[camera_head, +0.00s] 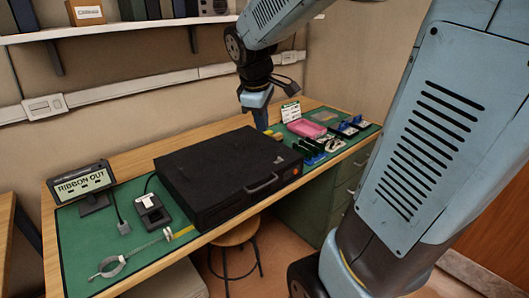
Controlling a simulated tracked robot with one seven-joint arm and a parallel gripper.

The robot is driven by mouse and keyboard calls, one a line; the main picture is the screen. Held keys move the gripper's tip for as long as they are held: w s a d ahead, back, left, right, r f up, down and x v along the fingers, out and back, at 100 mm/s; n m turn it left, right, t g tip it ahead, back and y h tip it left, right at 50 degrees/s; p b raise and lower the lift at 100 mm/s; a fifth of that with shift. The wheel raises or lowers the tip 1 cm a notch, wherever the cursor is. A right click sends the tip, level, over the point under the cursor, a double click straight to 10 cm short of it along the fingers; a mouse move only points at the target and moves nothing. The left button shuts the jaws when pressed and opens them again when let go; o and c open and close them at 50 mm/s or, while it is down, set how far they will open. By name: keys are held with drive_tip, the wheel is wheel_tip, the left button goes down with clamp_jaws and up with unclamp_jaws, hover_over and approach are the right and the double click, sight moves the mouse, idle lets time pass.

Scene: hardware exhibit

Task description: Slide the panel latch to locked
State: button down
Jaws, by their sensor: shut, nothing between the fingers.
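A large black case (212,178) lies flat on the green mat (75,240) of the workbench. Its front has a grey handle (262,184) and a small red-orange spot (295,171) near the right corner. I cannot make out a panel latch; it may be hidden or too small to tell. My gripper (262,126) points down near the back right corner of the case. It is shut and empty, and its tips are partly unclear at this distance. I cannot tell whether it touches the case.
A display (80,186) reading "RIBBON OUT" stands at the bench's left. A small black device (151,211) sits left of the case. A metal ring tool (110,267) lies near the front left. A stool (236,235) stands below.

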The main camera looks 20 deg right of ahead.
drive_tip(key=w+d+f+n+g+h, duration=0.2)
drive_tip(key=w+f+n, duration=0.7)
drive_tip(key=w+f, duration=0.2)
drive_tip(key=shift+w, duration=1.1)
drive_tip(key=shift+d, duration=0.1)
approach(275, 161)
drive_tip(key=f, duration=0.1)
drive_tip(key=a+f, duration=0.1)
drive_tip(key=f, duration=0.1)
drive_tip(key=a+f, duration=0.1)
drive_tip(key=f, duration=0.1)
drive_tip(key=shift+s, duration=0.2)
drive_tip(key=shift+d+f, duration=0.15)
drive_tip(key=shift+d, duration=0.95)
drive_tip(key=shift+w+d, duration=0.15)
drive_tip(key=shift+d, duration=0.8)
drive_tip(key=shift+w, duration=0.15)
